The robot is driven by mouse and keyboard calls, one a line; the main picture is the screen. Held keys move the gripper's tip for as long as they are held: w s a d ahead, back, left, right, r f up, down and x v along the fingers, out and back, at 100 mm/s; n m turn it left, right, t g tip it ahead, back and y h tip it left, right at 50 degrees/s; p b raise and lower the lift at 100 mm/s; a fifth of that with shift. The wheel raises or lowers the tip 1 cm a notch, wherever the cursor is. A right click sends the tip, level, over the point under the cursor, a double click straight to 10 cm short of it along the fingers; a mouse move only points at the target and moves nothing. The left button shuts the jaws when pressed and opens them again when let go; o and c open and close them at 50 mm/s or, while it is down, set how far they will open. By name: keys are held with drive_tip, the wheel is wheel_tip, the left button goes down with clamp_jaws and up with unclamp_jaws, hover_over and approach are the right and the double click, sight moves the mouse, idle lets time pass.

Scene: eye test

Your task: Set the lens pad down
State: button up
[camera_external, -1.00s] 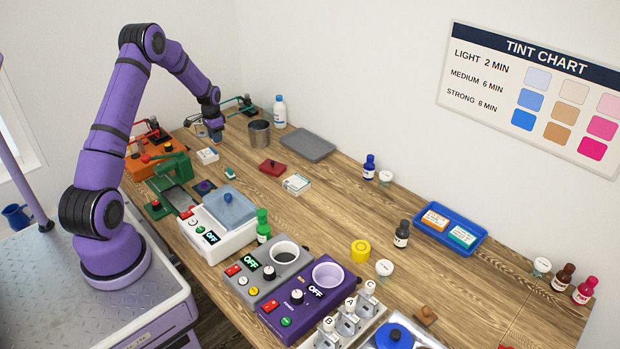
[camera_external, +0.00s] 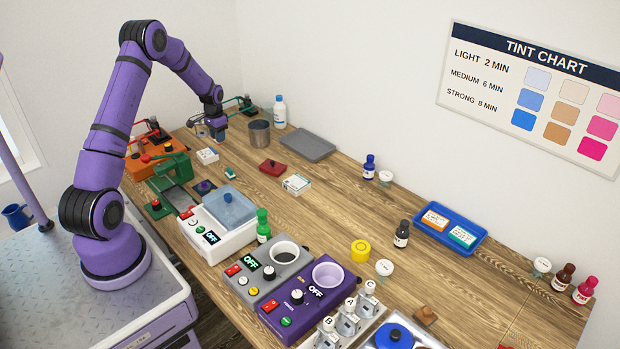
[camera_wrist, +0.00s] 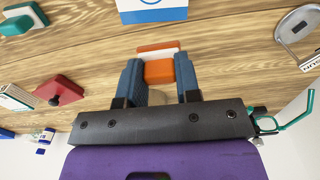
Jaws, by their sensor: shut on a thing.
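My gripper (camera_wrist: 159,82) has blue fingers and is shut on a small orange block with a white far edge, which appears to be the lens pad (camera_wrist: 158,70). The fingers press on its left and right sides in the wrist view. In the external view my gripper (camera_external: 218,133) is at the far end of the bench, left of the metal cup (camera_external: 259,134); the pad is too small to make out there. I cannot tell whether the pad touches the wood.
A white box (camera_external: 207,156), a teal item (camera_external: 230,173) and a red lidded item (camera_external: 272,168) stand on the near side of my gripper. A grey tray (camera_external: 307,146) lies to the right. Bare wood (camera_wrist: 95,50) surrounds the fingers in the wrist view.

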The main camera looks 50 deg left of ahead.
hover_over(245, 134)
drive_tip(key=shift+f, duration=0.7)
drive_tip(key=shift+w+f, duration=0.15)
drive_tip(key=shift+f, duration=1.6)
drive_tip(key=shift+f, duration=0.1)
drive_tip(key=o, duration=0.9)
wheel_tip(245, 134, up, 12)
